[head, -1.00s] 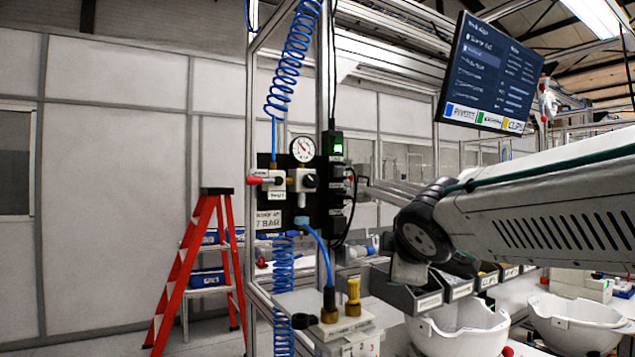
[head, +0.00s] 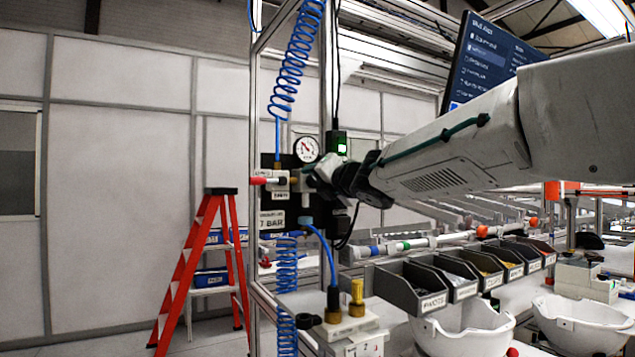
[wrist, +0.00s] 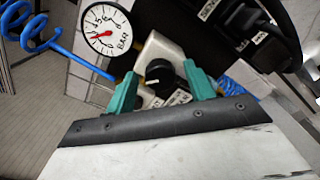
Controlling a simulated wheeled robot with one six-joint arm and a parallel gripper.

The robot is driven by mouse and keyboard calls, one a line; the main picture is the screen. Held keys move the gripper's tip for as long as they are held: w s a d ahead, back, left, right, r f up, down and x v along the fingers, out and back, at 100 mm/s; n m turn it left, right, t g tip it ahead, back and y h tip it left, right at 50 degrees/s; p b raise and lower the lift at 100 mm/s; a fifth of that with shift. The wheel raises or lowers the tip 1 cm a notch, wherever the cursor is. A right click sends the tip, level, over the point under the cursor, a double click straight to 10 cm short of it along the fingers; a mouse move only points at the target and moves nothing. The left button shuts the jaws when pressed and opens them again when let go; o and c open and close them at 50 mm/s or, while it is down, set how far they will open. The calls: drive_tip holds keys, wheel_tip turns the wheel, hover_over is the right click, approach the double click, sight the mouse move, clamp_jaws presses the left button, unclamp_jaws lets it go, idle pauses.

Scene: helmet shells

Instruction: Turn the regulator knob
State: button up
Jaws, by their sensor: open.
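The regulator knob (wrist: 160,73) is a small black round knob with a white mark, on a white regulator body (wrist: 160,48) in the wrist view. My gripper (wrist: 163,90) has two green fingers, one on each side of the knob, with a visible gap to each. It is open and holds nothing. In the head view my gripper and wrist (head: 335,175) cover the knob at the black panel. The pressure gauge (head: 306,149) sits just above; it also shows in the wrist view (wrist: 104,30), with a red needle.
A red-handled valve (head: 262,180) is left of the regulator. Blue coiled hoses (head: 292,75) hang above and below the panel. A black box with a green light (head: 341,148) is close to the right of the gauge. Bins (head: 425,285) and white helmet shells (head: 465,330) stand lower right.

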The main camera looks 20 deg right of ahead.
drive_tip(key=shift+w, duration=0.25)
drive_tip(key=shift+c, duration=0.3)
drive_tip(key=c, duration=0.9)
